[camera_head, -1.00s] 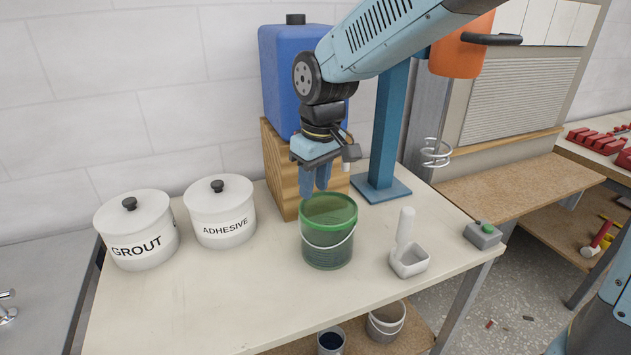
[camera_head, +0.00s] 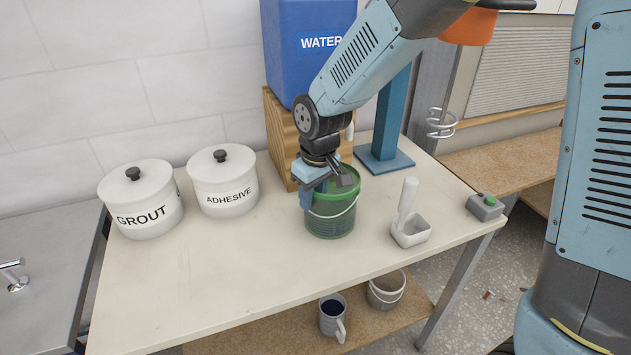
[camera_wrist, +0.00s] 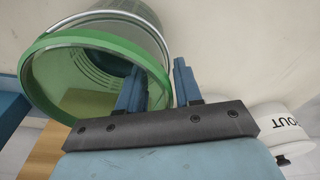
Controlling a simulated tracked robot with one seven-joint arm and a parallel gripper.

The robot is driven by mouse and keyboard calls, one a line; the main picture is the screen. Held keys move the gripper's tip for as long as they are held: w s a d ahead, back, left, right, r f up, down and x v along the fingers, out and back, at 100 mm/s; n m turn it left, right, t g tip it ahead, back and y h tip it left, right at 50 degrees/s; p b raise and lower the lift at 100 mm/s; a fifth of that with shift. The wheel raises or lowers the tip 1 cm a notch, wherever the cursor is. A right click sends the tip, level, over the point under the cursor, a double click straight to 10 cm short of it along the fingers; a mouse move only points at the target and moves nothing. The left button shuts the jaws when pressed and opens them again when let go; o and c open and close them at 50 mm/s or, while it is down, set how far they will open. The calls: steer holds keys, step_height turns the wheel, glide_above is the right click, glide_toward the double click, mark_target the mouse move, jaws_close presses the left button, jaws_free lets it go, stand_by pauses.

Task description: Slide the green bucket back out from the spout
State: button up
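The green bucket (camera_head: 331,222), translucent with a solid green rim and wire handle, stands upright on the table in front of the wooden stand. The white spout (camera_head: 350,131) of the blue water container (camera_head: 290,60) shows behind and above it. My gripper (camera_head: 314,192) points down at the bucket's left rim. In the wrist view the bucket rim (camera_wrist: 105,40) passes between the fingers of my gripper (camera_wrist: 158,75), one finger inside the mouth and one outside. The fingers are apart, with a gap visible beside the wall. The inner finger is largely hidden in the head view.
White GROUT (camera_head: 140,205) and ADHESIVE (camera_head: 222,185) pots stand to the left. The blue mixer stand (camera_head: 385,160) is behind right. The front table is clear.

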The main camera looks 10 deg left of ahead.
steer(key=shift+a+f, duration=0.1)
steer(key=shift+f, duration=0.65)
jaws_close()
stand_by(1.0)
